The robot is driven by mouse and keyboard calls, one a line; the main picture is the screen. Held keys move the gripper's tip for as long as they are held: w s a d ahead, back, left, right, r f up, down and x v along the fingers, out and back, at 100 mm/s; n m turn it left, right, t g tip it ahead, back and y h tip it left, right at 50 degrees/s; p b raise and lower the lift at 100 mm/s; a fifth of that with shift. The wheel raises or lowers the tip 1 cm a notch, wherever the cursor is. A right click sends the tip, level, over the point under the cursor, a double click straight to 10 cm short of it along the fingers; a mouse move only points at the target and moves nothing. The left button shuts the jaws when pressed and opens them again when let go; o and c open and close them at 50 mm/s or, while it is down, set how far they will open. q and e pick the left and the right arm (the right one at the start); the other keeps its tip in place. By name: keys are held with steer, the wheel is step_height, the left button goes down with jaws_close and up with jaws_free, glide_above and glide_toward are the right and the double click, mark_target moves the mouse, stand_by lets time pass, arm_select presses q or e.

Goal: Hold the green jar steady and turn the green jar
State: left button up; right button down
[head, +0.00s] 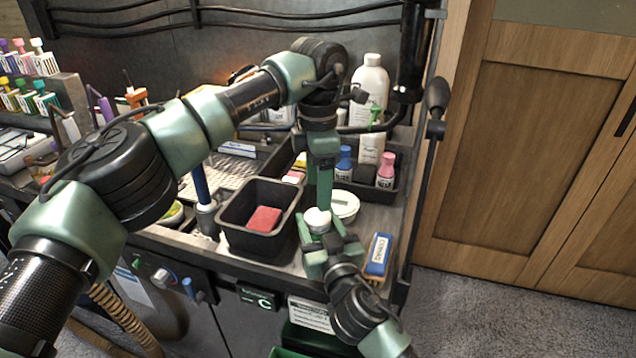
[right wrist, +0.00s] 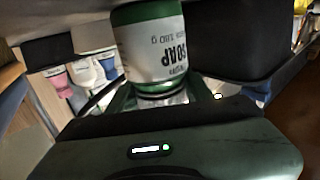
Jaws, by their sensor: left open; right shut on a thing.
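The green jar shows in the head view as a pale lid (head: 317,218), with its body mostly hidden by my grippers. In the right wrist view the jar (right wrist: 152,50) has a white label reading SOAP, inverted in the picture, and green bands. My right gripper (head: 326,246) comes from below in the head view and is shut on the jar. My left gripper (head: 321,200) points straight down just above the lid and is open. I cannot tell whether its fingers touch the lid.
A black bin (head: 230,215) with a red block (head: 264,219) stands left of the jar. Bottles (head: 370,85) stand behind. The bench's right edge is near.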

mark_target(318, 216)
arm_select(q)
steer(key=shift+r+m, duration=0.35)
steer(key=shift+m, duration=0.45)
steer(key=shift+f, duration=3.9)
jaws_close()
steer(key=n, duration=0.6)
steer(key=shift+n, duration=0.3)
